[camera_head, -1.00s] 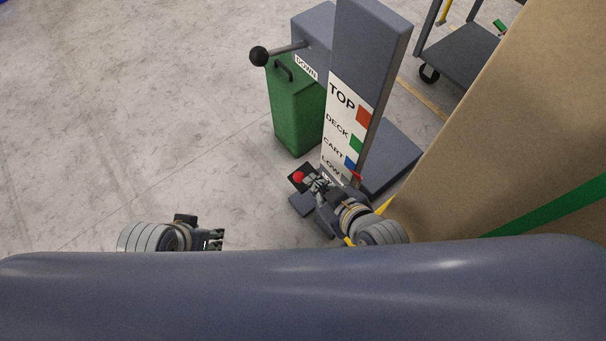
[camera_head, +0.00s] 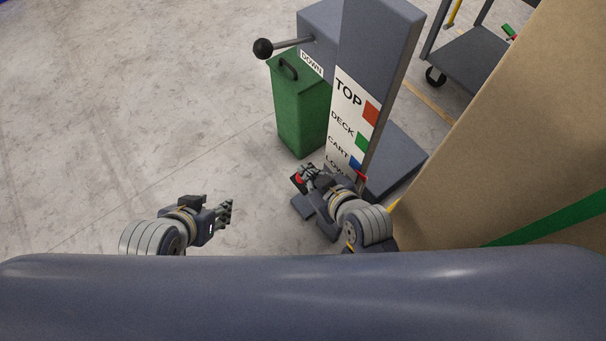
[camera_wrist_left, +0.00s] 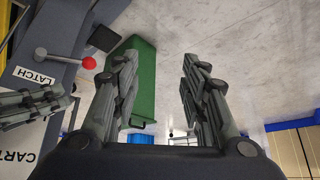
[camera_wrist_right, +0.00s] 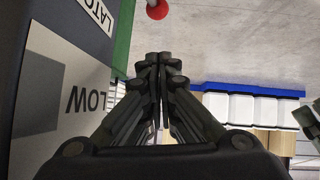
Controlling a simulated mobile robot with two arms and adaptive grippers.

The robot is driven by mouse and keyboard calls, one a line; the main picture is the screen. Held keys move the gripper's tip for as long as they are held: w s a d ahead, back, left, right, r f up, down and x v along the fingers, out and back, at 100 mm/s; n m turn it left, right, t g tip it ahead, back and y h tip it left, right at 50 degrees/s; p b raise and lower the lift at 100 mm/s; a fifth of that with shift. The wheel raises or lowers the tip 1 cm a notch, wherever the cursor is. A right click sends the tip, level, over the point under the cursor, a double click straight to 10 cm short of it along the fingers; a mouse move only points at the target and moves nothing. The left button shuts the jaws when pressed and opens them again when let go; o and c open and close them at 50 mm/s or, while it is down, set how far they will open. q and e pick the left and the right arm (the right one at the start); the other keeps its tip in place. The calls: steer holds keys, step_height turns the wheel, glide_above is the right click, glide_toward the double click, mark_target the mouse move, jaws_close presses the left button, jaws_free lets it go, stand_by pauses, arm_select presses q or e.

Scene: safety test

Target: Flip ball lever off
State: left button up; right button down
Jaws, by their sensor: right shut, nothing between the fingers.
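A lever with a red ball (camera_head: 299,178) sits low on the grey post. The red ball also shows in the left wrist view (camera_wrist_left: 88,62), beside a LATCH label (camera_wrist_left: 34,77), and at the top edge of the right wrist view (camera_wrist_right: 157,9). A second lever with a black ball (camera_head: 263,48) sticks out left near the post's top, by a DOWN label (camera_head: 311,64). My right gripper (camera_head: 308,175) is shut and empty, close to the red ball; contact cannot be told. My left gripper (camera_head: 229,212) is open and empty, left of the post.
The grey post (camera_head: 378,50) carries a panel (camera_head: 347,112) marked TOP, DECK, CART and LOW. A large cardboard box (camera_head: 500,150) stands close on the right, with a cart (camera_head: 470,55) beyond. The floor at left is clear.

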arm_select(q)
steer(key=w+d+r+t+h+b, duration=0.2)
steer(key=w+d+r+t, duration=0.3)
steer(key=w+r+t, duration=0.5)
steer(key=shift+w+r+h+b, duration=0.4)
steer(key=shift+w+r+b, duration=0.4)
steer(key=shift+r, duration=1.3)
arm_select(e)
steer(key=w+a+f, duration=0.1)
steer(key=w+f, duration=0.2)
steer(key=f, duration=0.3)
steer(key=shift+w+a+f, duration=0.2)
steer(key=shift+w+a, duration=0.05)
steer(key=shift+w, duration=0.15)
arm_select(q)
steer(key=shift+f, duration=0.1)
